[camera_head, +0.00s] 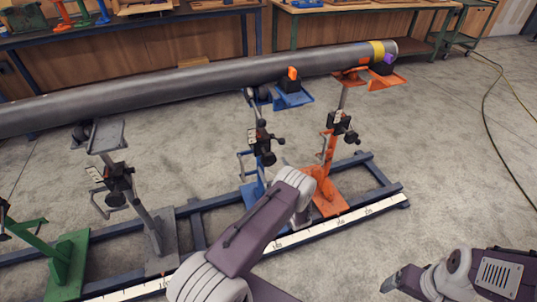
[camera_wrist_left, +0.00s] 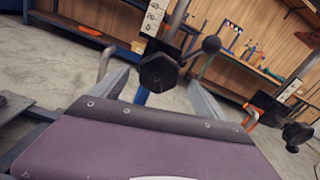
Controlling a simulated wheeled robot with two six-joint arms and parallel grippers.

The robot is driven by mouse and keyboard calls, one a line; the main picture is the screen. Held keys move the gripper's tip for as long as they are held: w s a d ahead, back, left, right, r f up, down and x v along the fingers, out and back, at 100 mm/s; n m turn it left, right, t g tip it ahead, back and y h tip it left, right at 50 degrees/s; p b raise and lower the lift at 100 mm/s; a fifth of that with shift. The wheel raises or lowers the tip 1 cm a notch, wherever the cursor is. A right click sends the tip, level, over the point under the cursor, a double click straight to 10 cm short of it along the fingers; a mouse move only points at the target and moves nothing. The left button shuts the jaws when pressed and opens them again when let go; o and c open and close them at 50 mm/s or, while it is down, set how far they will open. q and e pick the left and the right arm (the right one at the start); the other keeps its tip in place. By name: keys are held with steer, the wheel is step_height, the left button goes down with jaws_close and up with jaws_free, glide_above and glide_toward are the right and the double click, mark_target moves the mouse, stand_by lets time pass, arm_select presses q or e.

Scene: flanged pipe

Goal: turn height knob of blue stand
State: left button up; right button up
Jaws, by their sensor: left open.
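The blue stand (camera_head: 254,192) stands on the floor rail under the pipe, with a black clamp block and a dark height knob (camera_head: 268,157) on its post. In the left wrist view the faceted black knob (camera_wrist_left: 158,73) faces the camera. My left gripper (camera_wrist_left: 160,78) is open, with one finger on each side of the knob in that view. I cannot tell whether the fingers touch it. In the head view my left arm reaches up toward the blue stand and hides part of its base. My right gripper (camera_head: 392,283) is low at the right, away from the stands; its jaws are unclear.
A long grey pipe (camera_head: 180,88) crosses above the stands. An orange stand (camera_head: 325,180) is close on the right; a grey stand (camera_head: 155,230) and a green stand (camera_head: 66,260) are left. A blue rail (camera_head: 385,180) runs below. Floor at the right is clear except a yellow cable (camera_head: 487,110).

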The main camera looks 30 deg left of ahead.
mark_target(266, 155)
arm_select(q)
steer(key=b+x, duration=0.1)
steer(key=x, duration=0.5)
steer(key=shift+w+a+f+b, duration=0.2)
steer(key=shift+a+b, duration=0.2)
steer(key=shift+w+a+r, duration=0.1)
steer(key=shift+w+a, duration=0.25)
steer(key=c, duration=1.4)
